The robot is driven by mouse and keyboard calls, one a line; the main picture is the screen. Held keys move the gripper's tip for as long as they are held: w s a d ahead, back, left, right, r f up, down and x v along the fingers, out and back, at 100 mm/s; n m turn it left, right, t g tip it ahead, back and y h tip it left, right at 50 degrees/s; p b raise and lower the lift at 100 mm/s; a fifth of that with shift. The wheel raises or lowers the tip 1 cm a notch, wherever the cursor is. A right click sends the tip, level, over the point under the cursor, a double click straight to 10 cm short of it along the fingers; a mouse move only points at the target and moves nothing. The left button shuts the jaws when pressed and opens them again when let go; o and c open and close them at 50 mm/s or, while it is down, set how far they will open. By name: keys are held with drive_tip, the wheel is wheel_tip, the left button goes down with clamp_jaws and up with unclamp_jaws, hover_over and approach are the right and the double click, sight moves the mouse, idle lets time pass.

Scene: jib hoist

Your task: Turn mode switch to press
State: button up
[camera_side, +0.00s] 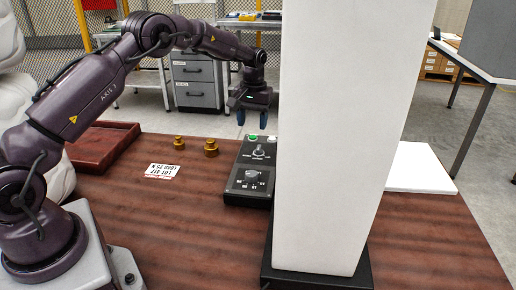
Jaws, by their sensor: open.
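A dark control box (231,185) lies on the table, partly hidden behind a white column. Its near part carries a rotary knob (252,176) with small markings around it. Its far part carries another knob (259,151), a green button and a pale button. The labels are too small to read, so I cannot tell which knob is the mode switch or where it points. My gripper (252,117) is open and empty, with blue fingertips pointing down. It hangs above the far end of the box, apart from both knobs.
The tall white column (345,130) on a black base (315,277) blocks the view right of the box. Two brass weights (210,147), a white label card (162,171) and a red-brown tray (100,148) lie to the left. A white plate (420,168) lies at right.

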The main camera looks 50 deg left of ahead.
sight(258, 150)
drive_tip(key=shift+n+t, duration=0.3)
drive_tip(key=shift+n, duration=0.4)
drive_tip(key=f, duration=0.3)
drive_tip(key=w+f, duration=0.1)
drive_tip(key=f, duration=0.3)
drive_tip(key=w+f, duration=0.1)
drive_tip(key=f, duration=0.2)
drive_tip(key=shift+w+a+f, duration=0.2)
drive_tip(key=shift+a+f, duration=0.05)
drive_tip(key=shift+a, duration=0.05)
drive_tip(key=shift+c, duration=0.3)
drive_tip(key=c, duration=0.8)
drive_tip(key=shift+c, duration=0.2)
